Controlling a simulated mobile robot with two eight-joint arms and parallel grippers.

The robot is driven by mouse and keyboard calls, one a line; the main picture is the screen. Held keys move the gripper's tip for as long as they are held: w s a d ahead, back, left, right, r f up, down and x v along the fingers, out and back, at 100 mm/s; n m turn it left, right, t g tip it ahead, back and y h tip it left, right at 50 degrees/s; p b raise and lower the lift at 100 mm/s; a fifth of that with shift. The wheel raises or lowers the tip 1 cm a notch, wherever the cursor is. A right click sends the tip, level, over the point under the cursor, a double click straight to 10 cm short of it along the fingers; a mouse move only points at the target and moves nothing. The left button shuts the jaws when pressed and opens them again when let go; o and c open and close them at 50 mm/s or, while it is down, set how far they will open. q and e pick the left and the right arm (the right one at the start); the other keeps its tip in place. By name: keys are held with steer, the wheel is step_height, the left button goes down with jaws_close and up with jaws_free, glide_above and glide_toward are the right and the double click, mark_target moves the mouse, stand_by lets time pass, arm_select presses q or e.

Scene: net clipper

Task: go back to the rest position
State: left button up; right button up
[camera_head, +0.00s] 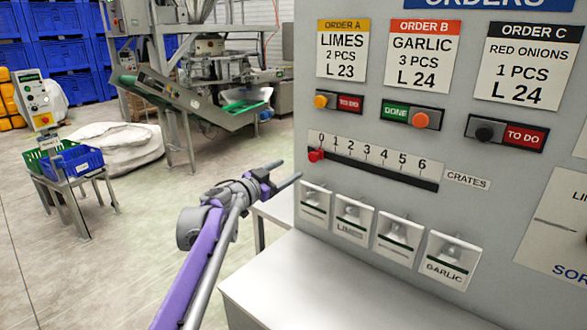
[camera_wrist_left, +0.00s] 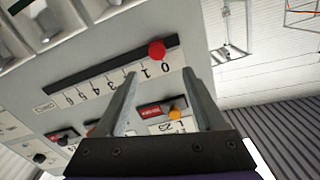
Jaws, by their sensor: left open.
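My left gripper (camera_head: 284,173) is open and empty in the head view, in front of the left edge of the grey orders board (camera_head: 462,150). Its two fingers point toward the board near the red slider knob (camera_head: 316,155). The left wrist view shows the open fingers (camera_wrist_left: 160,92) with nothing between them. The red knob also shows there (camera_wrist_left: 157,50), beyond the fingertips and apart from them. The knob stands near 0 on the crates scale (camera_head: 375,157). My right gripper is in neither view.
Several label holders (camera_head: 352,220) hang low on the board, above a pale table (camera_head: 300,290). Order B's slider (camera_head: 421,120) is at the right, showing DONE; orders A and C show TO DO. Open floor lies between.

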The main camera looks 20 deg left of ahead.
arm_select(q)
steer(key=s+a+f+n+g+y+p, duration=0.1)
steer(key=s+a+f+n+y, duration=0.1)
steer(key=s+n+y, duration=0.45)
steer(key=s+a+f+n+g+y+p, duration=0.15)
steer(key=s+y, duration=0.25)
steer(key=s, duration=0.5)
steer(key=s+d+f+g+h, duration=0.1)
steer(key=s+d+f+g, duration=0.2)
steer(key=s+f, duration=0.5)
steer(key=s+d+f+g+h, duration=0.1)
steer(key=s+d+f+g, duration=0.1)
steer(key=s+f, duration=0.6)
steer(key=s+d+f+g+h, duration=0.1)
steer(key=s+d+f+g, duration=0.2)
steer(key=s+f, duration=0.5)
steer(key=s+d+p, duration=0.1)
steer(key=s, duration=0.3)
steer(key=shift+s+d+m+g+h, duration=0.3)
steer(key=shift+d+g+h, duration=0.05)
